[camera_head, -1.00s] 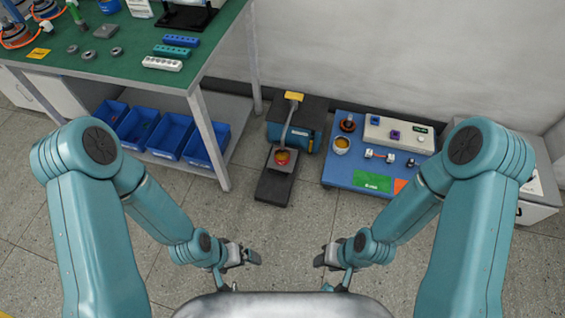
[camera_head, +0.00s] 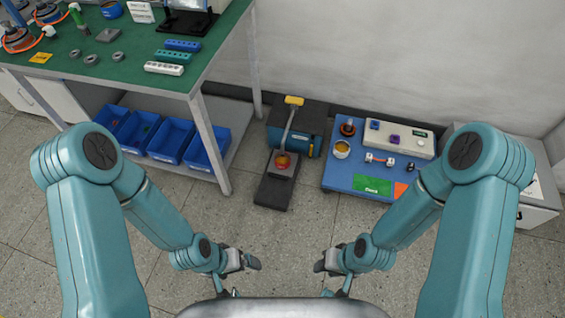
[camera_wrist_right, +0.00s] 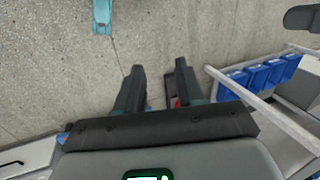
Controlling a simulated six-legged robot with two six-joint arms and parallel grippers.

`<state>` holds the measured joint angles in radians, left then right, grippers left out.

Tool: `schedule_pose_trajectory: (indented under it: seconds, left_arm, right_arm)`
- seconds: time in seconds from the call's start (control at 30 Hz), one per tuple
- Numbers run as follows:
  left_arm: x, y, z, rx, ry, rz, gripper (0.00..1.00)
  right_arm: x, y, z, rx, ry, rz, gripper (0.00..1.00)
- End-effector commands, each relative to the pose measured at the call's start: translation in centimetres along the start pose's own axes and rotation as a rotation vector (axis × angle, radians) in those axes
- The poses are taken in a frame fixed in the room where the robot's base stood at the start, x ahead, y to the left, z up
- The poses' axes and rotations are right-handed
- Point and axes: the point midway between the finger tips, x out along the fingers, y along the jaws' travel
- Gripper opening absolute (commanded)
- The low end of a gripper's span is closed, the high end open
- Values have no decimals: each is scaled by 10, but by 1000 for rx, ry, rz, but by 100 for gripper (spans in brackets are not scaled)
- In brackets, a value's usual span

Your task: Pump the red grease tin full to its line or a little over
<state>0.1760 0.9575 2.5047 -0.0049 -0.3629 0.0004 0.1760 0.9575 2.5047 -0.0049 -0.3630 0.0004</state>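The red grease tin (camera_head: 282,160) sits on the dark foot plate of the grease pump (camera_head: 302,138), on the floor ahead of me. Orange shows at its top; its line and fill level are too small to read. The pump has a blue body and a grey rod with a yellow handle (camera_head: 294,100) on top. My left gripper (camera_head: 246,276) is open and empty, well short of the pump. My right gripper (camera_head: 323,279) is also open and empty; its parted fingers (camera_wrist_right: 160,66) show in the right wrist view, with a bit of red visible beyond them.
A blue mat-topped platform (camera_head: 335,178) with a yellowish tin (camera_head: 341,149), a control box and small parts stands right of the pump. The green workbench (camera_head: 120,68) with blue bins (camera_head: 205,147) below is at left. Grey floor is clear between my grippers and the pump.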

Motion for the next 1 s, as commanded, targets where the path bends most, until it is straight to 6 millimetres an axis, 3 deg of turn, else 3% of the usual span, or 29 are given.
schedule_pose_trajectory:
  seconds: [0.03, 0.1, 1.0]
  left_arm:
    - [0, 0, 0, 0, 0, 0, 100]
    - [0, 0, 0, 0, 0, 0, 100]
    - [0, 0, 0, 0, 0, 0, 100]
  right_arm:
    - [0, 0, 0, 0, 0, 0, 20]
    - [0, 0, 0, 0, 0, 0, 0]
    - [0, 0, 0, 0, 0, 0, 0]
